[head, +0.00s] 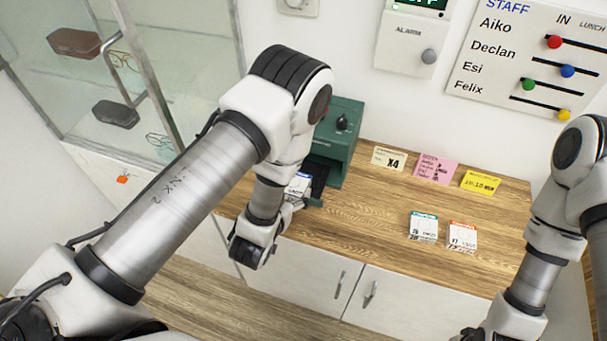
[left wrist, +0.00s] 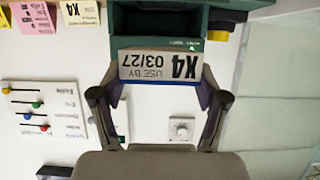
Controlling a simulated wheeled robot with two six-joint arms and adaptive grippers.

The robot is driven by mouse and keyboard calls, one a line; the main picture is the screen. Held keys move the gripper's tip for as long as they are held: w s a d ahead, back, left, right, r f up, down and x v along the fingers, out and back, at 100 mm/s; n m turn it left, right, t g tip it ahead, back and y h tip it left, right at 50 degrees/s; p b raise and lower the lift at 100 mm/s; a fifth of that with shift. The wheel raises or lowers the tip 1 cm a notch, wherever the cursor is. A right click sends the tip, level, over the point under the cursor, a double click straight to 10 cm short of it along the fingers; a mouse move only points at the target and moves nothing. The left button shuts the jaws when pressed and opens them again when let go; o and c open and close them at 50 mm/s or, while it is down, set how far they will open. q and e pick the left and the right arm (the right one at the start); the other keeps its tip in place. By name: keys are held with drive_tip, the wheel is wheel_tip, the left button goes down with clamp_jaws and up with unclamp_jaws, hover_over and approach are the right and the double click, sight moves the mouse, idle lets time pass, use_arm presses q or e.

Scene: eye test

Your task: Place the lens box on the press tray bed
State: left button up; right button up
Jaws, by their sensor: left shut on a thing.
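My left gripper (head: 296,196) is shut on the lens box (head: 299,183), a white box with a blue edge, at the front of the green press (head: 343,140). In the left wrist view the box (left wrist: 160,68) sits between the two fingertips (left wrist: 162,84), its "X4", "USE BY 03/27" label upside down. The press (left wrist: 160,22) is right behind it there. The dark tray bed (head: 319,174) shows beside the box, partly hidden by my arm. I cannot tell whether the box touches the bed. My right gripper is out of frame; only its arm shows at the right.
Two more lens boxes, one teal-topped (head: 423,227) and one orange-topped (head: 462,237), stand on the wooden counter (head: 375,210). Cream (head: 390,159), pink (head: 436,169) and yellow (head: 481,182) cards lie at the back. A glass cabinet (head: 185,50) stands left. The counter's middle is clear.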

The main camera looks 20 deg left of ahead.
use_arm(q)
drive_tip(key=b+x, duration=0.1)
drive_tip(key=x, duration=0.2)
drive_tip(key=b+x, duration=0.1)
drive_tip(key=x, duration=0.2)
drive_tip(key=r+b+x, duration=0.1)
drive_tip(key=x, duration=0.3)
drive_tip(key=shift+w, duration=0.35)
drive_tip(key=shift+w+f+b, duration=0.1)
drive_tip(key=shift+f+b, duration=0.4)
drive_tip(key=shift+f, duration=0.05)
wheel_tip(320, 180, down, 3)
drive_tip(key=b, duration=0.2)
drive_tip(key=shift+f+b, duration=0.1)
drive_tip(key=shift+b, duration=0.2)
drive_tip(key=shift+w+f, duration=0.15)
drive_tip(key=shift+w, duration=0.05)
drive_tip(key=shift+c, duration=0.5)
drive_tip(key=o, duration=1.2)
drive_tip(key=shift+c, duration=0.2)
drive_tip(key=shift+o, duration=0.4)
drive_tip(key=shift+w, duration=0.1)
